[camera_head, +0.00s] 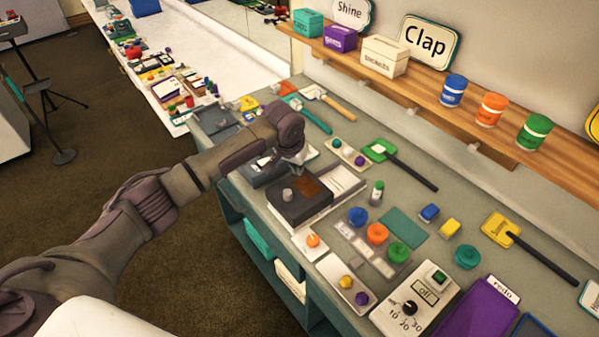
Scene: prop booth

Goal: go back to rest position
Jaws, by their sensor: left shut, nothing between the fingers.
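My left arm reaches in from the lower left of the head view, out over the workbench. My left gripper (294,160) is at the end of it, pointing down above the back of a dark grey box (300,205) with a brown patch and a pale knob. The gripper is shut with nothing in it. Its fingertips are small and partly blend with the things behind, so I cannot tell how close they are to the bench. My right gripper is not in the view.
The grey-green workbench (405,203) holds colored knobs, a control box (415,301) with a dial, a purple bin (481,312) and paddle-like tools. A wooden shelf (420,87) with boxes and jars runs along the wall. Open carpet (190,260) lies left of the bench.

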